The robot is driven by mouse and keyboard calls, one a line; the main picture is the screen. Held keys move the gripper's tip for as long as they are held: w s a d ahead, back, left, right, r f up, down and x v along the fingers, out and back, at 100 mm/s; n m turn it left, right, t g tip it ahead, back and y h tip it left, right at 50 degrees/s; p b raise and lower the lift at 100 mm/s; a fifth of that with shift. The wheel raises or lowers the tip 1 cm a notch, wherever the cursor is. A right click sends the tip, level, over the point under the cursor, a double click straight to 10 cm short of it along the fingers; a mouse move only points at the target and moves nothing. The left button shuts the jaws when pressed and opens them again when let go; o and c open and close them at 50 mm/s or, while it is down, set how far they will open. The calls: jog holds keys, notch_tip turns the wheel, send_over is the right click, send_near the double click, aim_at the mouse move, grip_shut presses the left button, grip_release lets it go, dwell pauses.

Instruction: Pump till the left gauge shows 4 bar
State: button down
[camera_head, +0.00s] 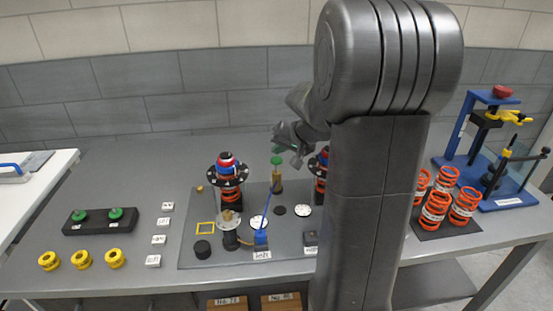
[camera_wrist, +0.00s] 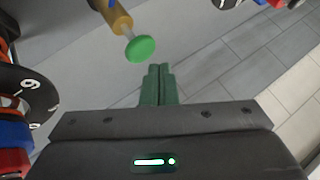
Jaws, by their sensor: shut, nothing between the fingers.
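The pump has a brass body (camera_head: 276,184) and a green knob (camera_head: 277,160) on top, standing on the grey plate. In the wrist view the green knob (camera_wrist: 140,48) sits on a thin rod out of the brass body (camera_wrist: 115,18). My gripper (camera_head: 277,150) is beside the top of the knob; in the wrist view its green fingers (camera_wrist: 157,84) are together, empty, and appear apart from the knob. The left gauge (camera_head: 258,222) and another white dial (camera_head: 303,210) lie in front of the pump. Their readings are too small to tell.
Spring stacks with black numbered rings stand on both sides of the pump, the left one (camera_head: 228,170) clear and the right one (camera_head: 320,175) partly behind my arm. Orange springs (camera_head: 437,205) and a blue press (camera_head: 480,150) stand right.

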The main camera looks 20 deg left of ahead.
aim_at(277, 159)
jog(key=shift+f, duration=0.2)
dwell(0.5)
jog(key=shift+f+b, duration=0.3)
jog(key=shift+b, duration=0.35)
jog(key=shift+f+b, duration=1.25)
jog(key=shift+b, duration=0.1)
dwell(0.9)
jog(key=shift+r, duration=0.15)
jog(key=shift+r+p, duration=1)
jog(key=shift+r, duration=0.6)
jog(key=shift+r+p, duration=1.65)
jog(key=shift+r, duration=0.85)
jog(key=shift+f, duration=0.1)
